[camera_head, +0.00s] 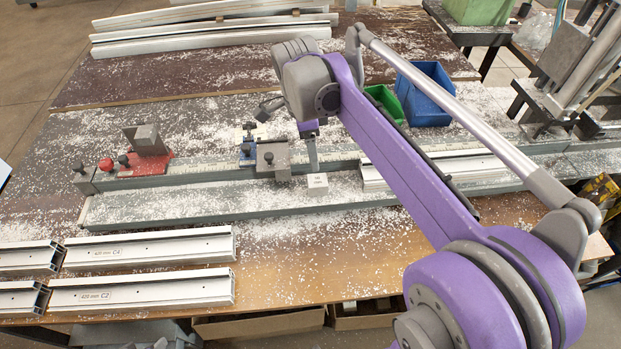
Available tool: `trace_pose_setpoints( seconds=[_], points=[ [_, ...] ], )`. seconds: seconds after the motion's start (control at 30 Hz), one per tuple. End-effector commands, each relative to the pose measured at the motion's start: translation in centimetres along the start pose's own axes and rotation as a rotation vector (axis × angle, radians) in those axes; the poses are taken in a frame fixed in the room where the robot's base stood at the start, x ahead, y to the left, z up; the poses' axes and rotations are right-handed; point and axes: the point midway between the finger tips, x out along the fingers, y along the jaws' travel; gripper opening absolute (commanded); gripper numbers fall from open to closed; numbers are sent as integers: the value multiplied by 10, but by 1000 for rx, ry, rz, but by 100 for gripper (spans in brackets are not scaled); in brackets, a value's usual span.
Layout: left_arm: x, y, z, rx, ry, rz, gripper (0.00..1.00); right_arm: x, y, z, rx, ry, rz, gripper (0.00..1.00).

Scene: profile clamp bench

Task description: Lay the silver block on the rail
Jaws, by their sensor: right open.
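A small pale block (317,184) with a white label on its front, which looks like the silver block, sits at the front side of the long grey rail (207,176). I cannot tell whether it rests on the rail or on the bench just in front. My right gripper (313,160) points down right above this block and is open. Its fingers overlap in this view, so I cannot tell whether they touch the block. My left gripper is out of view.
A red-based stop (150,164) stands at the rail's left end. A grey clamp block (273,158) is close left of my right gripper. Labelled profiles (150,246) lie at the front left. Blue (424,92) and green bins stand behind my arm. White chips cover the bench.

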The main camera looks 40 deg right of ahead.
Motion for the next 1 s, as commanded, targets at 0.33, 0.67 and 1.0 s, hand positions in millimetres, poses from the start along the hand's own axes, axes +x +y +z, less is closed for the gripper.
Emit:
trace_pose_setpoints(
  seconds=[0.33, 0.67, 1.0],
  points=[
    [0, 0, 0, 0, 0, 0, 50, 48, 85, 39, -911, -22, -247, 68],
    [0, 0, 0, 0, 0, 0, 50, 116, 167, 62, -1780, 149, -528, 68],
    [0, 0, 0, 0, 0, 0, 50, 130, 181, 65, -1956, 216, -583, 68]
  ],
)
